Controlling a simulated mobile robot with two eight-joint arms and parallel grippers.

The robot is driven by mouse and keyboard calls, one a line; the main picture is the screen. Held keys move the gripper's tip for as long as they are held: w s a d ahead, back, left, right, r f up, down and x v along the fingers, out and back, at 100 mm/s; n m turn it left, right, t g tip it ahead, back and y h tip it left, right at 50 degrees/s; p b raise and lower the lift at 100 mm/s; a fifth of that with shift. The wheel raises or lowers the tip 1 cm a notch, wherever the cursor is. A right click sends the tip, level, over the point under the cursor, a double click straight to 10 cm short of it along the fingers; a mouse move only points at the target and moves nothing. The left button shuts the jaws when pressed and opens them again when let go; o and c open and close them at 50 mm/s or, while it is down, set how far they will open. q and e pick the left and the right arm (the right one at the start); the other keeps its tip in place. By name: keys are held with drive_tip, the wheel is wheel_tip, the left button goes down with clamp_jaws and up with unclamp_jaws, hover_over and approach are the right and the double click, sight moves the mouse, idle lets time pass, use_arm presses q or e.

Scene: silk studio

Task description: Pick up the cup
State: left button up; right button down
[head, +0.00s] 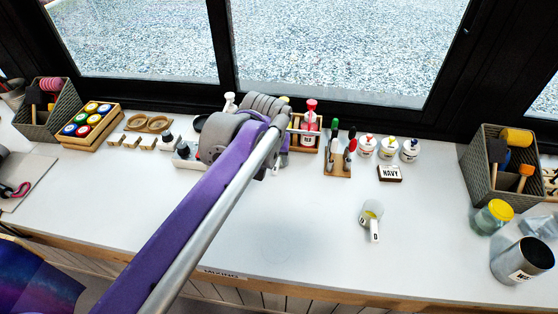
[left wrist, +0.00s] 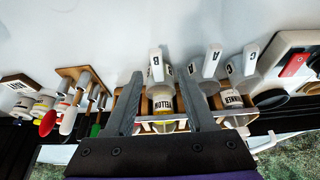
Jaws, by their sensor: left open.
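A small white cup (head: 371,214) with a lettered handle stands alone on the white table, right of centre in the head view. More cups with lettered handles show in the left wrist view: cup B (left wrist: 156,68), cup A (left wrist: 209,68) and cup C (left wrist: 247,68). My left gripper (left wrist: 160,78) is open, its two fingers apart. In that picture cup B and a bottle labelled yellow (left wrist: 163,108) appear between the fingers; I cannot tell whether they touch. In the head view my left arm hides the fingertips. My right gripper is not in view.
A wooden bottle rack (head: 306,146), a pen stand (head: 338,172), white lidded jars (head: 388,147) and a navy block (head: 390,173) stand along the back. A basket (head: 478,175) and metal can (head: 522,261) are at right. The table's front middle is clear.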

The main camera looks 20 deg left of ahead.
sight(276, 164)
use_arm(q)
drive_tip(key=x, duration=0.3)
drive_tip(key=b+x, duration=0.1)
drive_tip(key=x, duration=0.1)
drive_tip(key=shift+d, duration=0.2)
clamp_jaws()
